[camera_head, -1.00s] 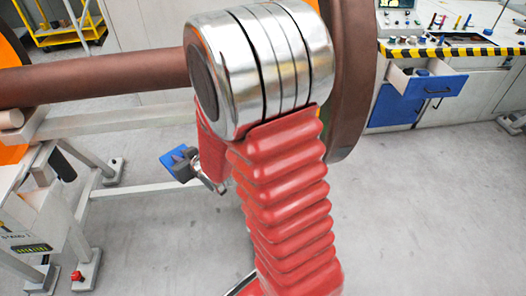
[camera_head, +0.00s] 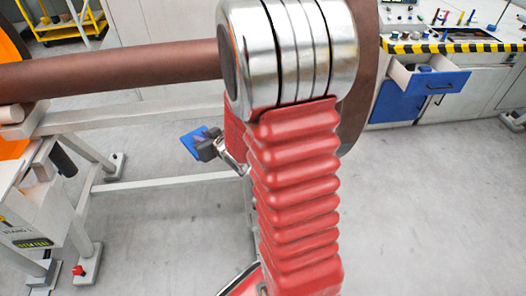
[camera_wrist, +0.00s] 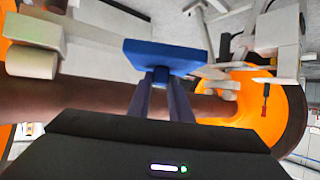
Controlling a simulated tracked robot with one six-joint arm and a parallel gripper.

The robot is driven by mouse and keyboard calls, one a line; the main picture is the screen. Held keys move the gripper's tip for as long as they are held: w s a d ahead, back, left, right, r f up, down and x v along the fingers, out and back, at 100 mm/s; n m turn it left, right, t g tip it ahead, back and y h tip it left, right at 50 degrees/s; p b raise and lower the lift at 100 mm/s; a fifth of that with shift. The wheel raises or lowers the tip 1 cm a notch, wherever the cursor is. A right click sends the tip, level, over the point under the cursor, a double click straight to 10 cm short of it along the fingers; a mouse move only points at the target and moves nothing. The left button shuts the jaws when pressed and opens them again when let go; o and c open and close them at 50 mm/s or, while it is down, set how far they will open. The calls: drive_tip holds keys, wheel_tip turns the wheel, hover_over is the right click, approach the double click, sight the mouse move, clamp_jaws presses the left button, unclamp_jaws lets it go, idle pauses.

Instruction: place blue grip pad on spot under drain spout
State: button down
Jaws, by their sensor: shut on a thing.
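The blue grip pad (camera_head: 193,141) is a flat blue plate, seen beside my arm in the head view. My gripper (camera_head: 212,149) is shut on it and holds it in the air, below the brown axle (camera_head: 110,75). In the wrist view the blue grip pad (camera_wrist: 178,56) is between the tips of my two dark fingers (camera_wrist: 162,92), held by a small blue block on its near side. I cannot make out a drain spout or the spot under it. My red arm hides part of the floor and wheel.
The axle's brown wheel (camera_head: 362,90) stands behind my arm. A pale stand frame (camera_head: 150,186) runs under the axle at the left. A workbench (camera_head: 480,52) with an open blue drawer (camera_head: 437,82) is at the right. Grey floor (camera_head: 420,220) is clear at the lower right.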

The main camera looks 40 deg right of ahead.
drive_tip(key=s+d+r+h, duration=0.1)
drive_tip(key=s+d, duration=0.4)
drive_tip(key=d, duration=0.4)
drive_tip(key=s+d+r+m+h, duration=0.1)
drive_tip(key=s+d, duration=0.4)
drive_tip(key=d, duration=0.4)
drive_tip(key=shift+s+d+m+g, duration=0.15)
drive_tip(key=shift+d+m+g, duration=0.1)
drive_tip(key=shift+m+g, duration=0.05)
drive_tip(key=shift+f, duration=2.9)
drive_tip(key=shift+f, duration=0.1)
drive_tip(key=shift+f, duration=2)
